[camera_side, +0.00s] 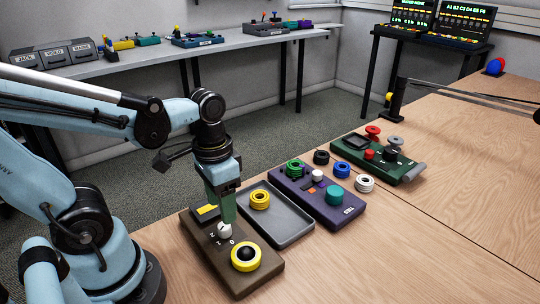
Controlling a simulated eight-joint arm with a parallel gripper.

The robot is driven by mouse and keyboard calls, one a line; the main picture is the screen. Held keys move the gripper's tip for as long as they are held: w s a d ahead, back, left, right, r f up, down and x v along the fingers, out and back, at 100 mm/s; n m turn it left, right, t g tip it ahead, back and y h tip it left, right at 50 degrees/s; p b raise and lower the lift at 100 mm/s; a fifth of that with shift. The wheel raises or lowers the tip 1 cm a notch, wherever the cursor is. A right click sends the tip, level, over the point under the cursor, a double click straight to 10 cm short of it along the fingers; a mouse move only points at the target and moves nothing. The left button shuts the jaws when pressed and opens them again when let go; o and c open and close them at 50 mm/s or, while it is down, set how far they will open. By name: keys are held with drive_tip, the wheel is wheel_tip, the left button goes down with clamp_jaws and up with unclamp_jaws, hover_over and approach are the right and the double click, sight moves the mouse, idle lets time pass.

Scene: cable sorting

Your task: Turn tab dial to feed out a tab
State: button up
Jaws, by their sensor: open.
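A brown box (262,282) stands at the near left of the wooden table. On its top is a small white dial (225,231) with white marks around it. A large yellow ring with a black centre (246,257) is at its front, and a yellow strip (206,212) lies near its back left. My gripper (227,221) points down with its green fingers right above or beside the white dial. It is open; whether the fingers touch the dial I cannot tell. The fingers hide part of the box top.
A grey tray (290,237) holding a yellow coil (260,199) stands close right of the box. Beyond it are a purple box (345,216) with coils and a teal knob, loose coils, and a green device (408,170) with spools. The table's front right is clear.

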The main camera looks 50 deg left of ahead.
wheel_tip(320, 180, up, 7)
drive_tip(key=shift+a, duration=0.15)
idle(0.4)
drive_tip(key=shift+w+f, duration=0.1)
drive_tip(key=shift+f, duration=0.1)
drive_tip(key=w+f+t, duration=0.1)
drive_tip(key=w+t, duration=0.5)
drive_tip(key=t, duration=0.1)
drive_tip(key=shift+w+f+n, duration=0.3)
drive_tip(key=shift+f+n, duration=0.05)
drive_tip(key=shift+n, duration=0.05)
